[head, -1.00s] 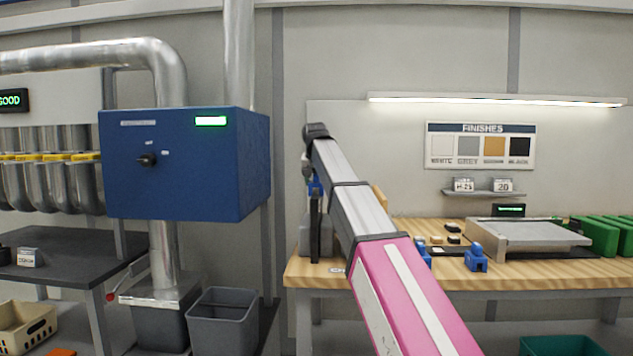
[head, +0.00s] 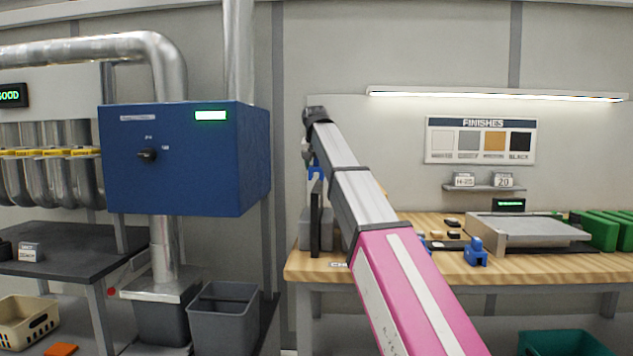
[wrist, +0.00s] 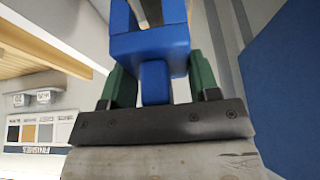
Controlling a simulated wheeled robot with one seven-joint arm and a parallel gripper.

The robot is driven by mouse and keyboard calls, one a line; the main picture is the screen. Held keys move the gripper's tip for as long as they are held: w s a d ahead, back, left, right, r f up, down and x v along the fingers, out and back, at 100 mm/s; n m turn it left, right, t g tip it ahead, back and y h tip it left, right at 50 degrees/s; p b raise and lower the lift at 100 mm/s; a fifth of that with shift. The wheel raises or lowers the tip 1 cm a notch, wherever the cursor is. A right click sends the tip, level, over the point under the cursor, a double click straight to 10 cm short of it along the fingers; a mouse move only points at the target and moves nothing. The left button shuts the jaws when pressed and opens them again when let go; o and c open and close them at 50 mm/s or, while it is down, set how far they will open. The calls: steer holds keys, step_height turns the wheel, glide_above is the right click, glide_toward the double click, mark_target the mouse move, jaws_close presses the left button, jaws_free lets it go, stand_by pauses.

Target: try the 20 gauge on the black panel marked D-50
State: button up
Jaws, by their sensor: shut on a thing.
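My gripper (wrist: 157,85) has its green fingers shut on a blue gauge (wrist: 152,45) in the wrist view. In the head view this gauge (head: 316,173) shows at the end of my arm, at the top of an upright black panel (head: 316,222). The panel stands on edge by a grey block (head: 304,228) at the bench's left end. In the wrist view a dark edge shows between the gauge's prongs; I cannot tell whether they touch. No number on the gauge or D-50 mark is readable. My gripper is small and partly hidden in the head view.
Another blue gauge (head: 476,252) stands on the wooden bench (head: 400,268), with small blocks behind it. A grey slab (head: 525,230) and green blocks (head: 600,230) lie to the right. The shelf (head: 485,188) holds H-25 and 20 cards. A blue cabinet (head: 185,180) is left.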

steer(key=shift+r, duration=1.75)
steer(key=shift+s, duration=0.1)
